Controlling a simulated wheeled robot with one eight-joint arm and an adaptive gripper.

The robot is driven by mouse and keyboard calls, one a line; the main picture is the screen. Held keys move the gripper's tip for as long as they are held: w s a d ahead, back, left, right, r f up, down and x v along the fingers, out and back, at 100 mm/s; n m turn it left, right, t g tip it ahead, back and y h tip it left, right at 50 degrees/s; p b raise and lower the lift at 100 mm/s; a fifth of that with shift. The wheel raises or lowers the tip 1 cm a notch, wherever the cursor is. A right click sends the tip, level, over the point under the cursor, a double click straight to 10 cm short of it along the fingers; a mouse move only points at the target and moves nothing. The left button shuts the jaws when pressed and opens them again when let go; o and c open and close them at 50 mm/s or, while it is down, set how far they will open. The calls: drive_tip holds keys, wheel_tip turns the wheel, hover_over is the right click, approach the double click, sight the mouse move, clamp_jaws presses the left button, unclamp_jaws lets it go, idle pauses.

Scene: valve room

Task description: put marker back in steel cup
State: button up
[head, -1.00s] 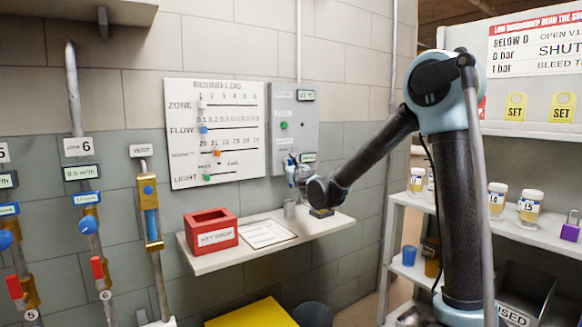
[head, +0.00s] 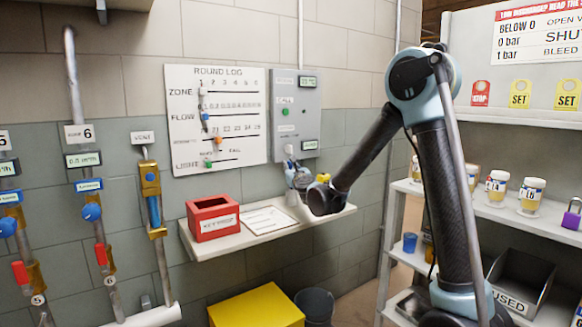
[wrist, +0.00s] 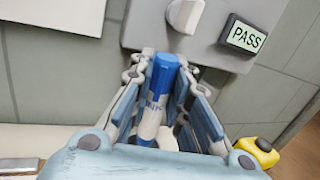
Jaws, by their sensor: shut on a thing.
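The marker (wrist: 156,92), with a blue cap and a white body lettered INK, stands nearly upright between my fingers in the wrist view. My gripper (wrist: 158,88) is shut on it. In the head view my gripper (head: 299,178) is low over the right part of the wall shelf, under the grey panel. The steel cup (head: 291,198) stands on the shelf close to my gripper, partly covered by it. I cannot tell whether the marker's lower end is over or inside the cup. I cannot make out the cup in the wrist view.
The wall shelf (head: 200,249) also holds a red key drop box (head: 213,218) and a paper sheet (head: 266,221). The grey panel (wrist: 205,50) with a knob and PASS display is close behind. A yellow thing (head: 323,178) shows beside my wrist. A rack (head: 520,225) stands at right.

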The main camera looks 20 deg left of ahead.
drive_tip(key=shift+f, duration=1.5)
drive_tip(key=o, duration=0.9)
drive_tip(key=v, duration=1.2)
drive_tip(key=shift+w, duration=0.1)
